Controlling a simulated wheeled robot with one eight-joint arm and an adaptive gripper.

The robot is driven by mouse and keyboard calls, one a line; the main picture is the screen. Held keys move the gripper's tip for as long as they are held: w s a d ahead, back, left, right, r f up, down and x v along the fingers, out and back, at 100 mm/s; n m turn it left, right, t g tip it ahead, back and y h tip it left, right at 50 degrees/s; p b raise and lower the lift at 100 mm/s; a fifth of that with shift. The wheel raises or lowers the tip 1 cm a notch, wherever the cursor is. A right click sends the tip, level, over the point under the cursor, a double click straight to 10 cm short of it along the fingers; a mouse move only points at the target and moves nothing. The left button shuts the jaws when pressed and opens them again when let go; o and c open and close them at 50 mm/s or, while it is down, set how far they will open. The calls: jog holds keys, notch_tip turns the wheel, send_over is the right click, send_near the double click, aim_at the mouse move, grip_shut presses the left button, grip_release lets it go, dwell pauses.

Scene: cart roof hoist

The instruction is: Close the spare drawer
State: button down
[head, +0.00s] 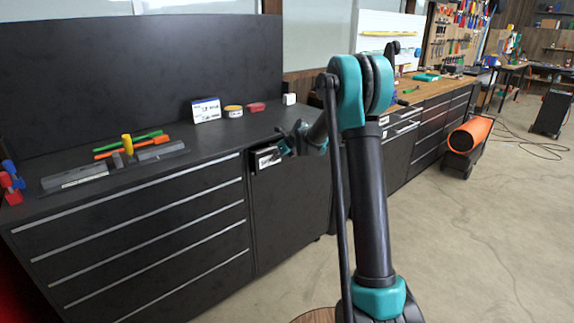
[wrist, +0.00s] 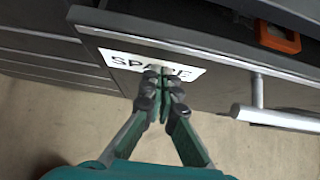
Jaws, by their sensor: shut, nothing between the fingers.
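The spare drawer has a dark front (wrist: 215,92) with a white label reading SPARE, partly covered by my fingers, and a pale bar handle (wrist: 275,117) at the right. Behind its top edge a dark gap shows with an orange object (wrist: 280,36) in it, so the drawer stands partly open. My gripper (wrist: 165,78) is shut and empty, with its fingertips at the label, left of the handle; whether they touch is hard to tell. In the head view the drawer's label (head: 268,158) shows just below the worktop, with my gripper beside it.
The black worktop (head: 225,130) holds small boxes (head: 206,110) and a tray of tools (head: 110,170). Closed drawers (head: 140,235) lie left of the spare drawer. An orange cylinder (head: 470,134) sits on a cart at the right.

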aim_at(272, 151)
jog(key=w+a, duration=0.1)
jog(key=w, duration=0.1)
jog(key=w+a, duration=0.1)
jog(key=w, duration=0.1)
jog(key=shift+a, duration=0.4)
jog(key=shift+w+a+r, duration=0.1)
jog(key=shift+w+a, duration=0.1)
jog(key=shift+w, duration=0.1)
